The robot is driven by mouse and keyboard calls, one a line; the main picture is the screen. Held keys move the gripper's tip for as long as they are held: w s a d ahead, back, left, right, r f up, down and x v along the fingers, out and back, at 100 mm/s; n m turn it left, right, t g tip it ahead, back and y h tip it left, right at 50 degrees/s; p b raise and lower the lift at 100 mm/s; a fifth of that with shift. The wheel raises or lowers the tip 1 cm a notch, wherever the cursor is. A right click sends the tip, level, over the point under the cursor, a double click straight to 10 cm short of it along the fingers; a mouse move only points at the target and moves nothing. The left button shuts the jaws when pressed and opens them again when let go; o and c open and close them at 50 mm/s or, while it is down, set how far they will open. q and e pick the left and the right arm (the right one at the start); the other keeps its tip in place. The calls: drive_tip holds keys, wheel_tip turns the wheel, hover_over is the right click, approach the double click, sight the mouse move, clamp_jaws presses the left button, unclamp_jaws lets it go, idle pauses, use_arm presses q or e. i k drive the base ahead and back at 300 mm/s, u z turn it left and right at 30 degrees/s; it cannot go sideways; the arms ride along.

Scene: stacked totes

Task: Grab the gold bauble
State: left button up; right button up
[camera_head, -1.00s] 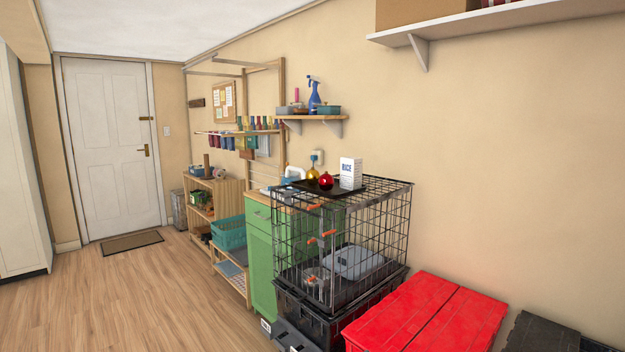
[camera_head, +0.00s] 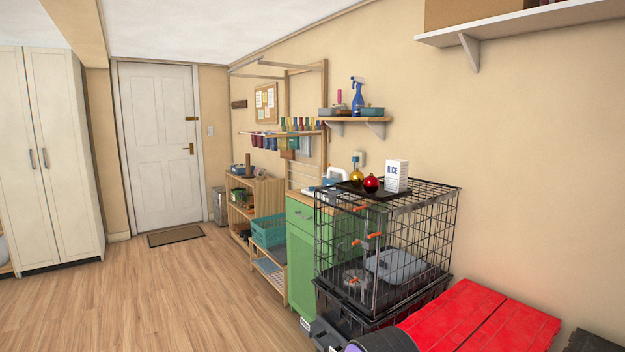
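The gold bauble (camera_head: 357,177) is a small shiny ball on a black tray (camera_head: 348,187) on top of the black wire cage. A red bauble (camera_head: 371,184) sits just right of it and a little nearer. A white box marked RICE (camera_head: 396,176) stands to the right on the same tray. Neither of my grippers shows in the view.
The wire cage (camera_head: 440,222) stands on black totes, beside a green cabinet (camera_head: 300,262). A red lidded tote (camera_head: 478,318) is at the lower right. A dark rounded shape fills the bottom edge. Wooden floor (camera_head: 160,295) is clear at left.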

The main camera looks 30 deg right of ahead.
sight(357, 177)
drive_tip(key=i, duration=2.65)
drive_tip(key=z, duration=2.45)
